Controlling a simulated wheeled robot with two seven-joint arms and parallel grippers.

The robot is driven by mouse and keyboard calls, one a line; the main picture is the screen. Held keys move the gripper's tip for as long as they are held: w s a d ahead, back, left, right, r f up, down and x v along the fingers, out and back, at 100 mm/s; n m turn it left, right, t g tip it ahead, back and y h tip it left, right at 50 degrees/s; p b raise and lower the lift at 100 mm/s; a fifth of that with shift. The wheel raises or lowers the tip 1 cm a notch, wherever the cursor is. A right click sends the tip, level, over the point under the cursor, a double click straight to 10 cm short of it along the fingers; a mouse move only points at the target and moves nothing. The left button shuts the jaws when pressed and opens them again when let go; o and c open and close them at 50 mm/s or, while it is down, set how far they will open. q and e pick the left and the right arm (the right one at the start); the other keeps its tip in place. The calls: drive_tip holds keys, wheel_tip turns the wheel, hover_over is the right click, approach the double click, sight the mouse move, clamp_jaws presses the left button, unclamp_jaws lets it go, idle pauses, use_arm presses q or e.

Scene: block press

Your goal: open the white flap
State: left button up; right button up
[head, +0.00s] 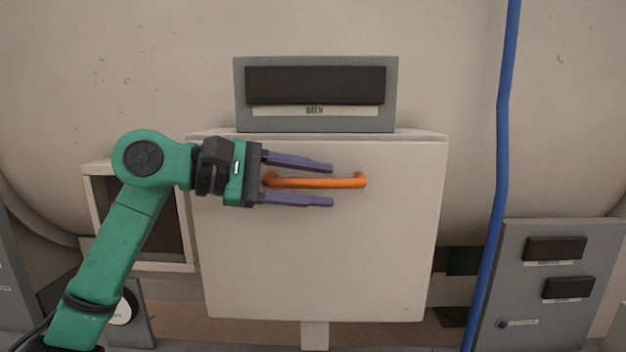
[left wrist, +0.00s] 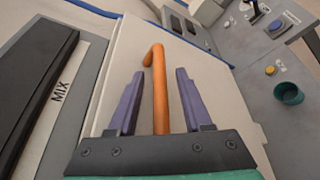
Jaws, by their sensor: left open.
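The white flap (head: 320,260) is a large square panel in the middle of the head view, and it looks closed. An orange bar handle (head: 320,183) runs level across its upper part. My left gripper (head: 332,186) is open, with one purple finger above the handle and one below it. In the left wrist view the handle (left wrist: 159,90) lies between the two open fingers (left wrist: 156,85), with a gap on each side. The white flap (left wrist: 125,60) shows behind it there. My right gripper is in neither view.
A grey panel with a dark display (head: 315,85) marked MIX sits just above the flap. A blue pipe (head: 503,150) runs down to the right. A grey control box (head: 550,275) stands at the lower right. A framed dark opening (head: 140,240) lies left of the flap.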

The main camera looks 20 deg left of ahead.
use_arm(q)
clamp_jaws()
idle(1.3)
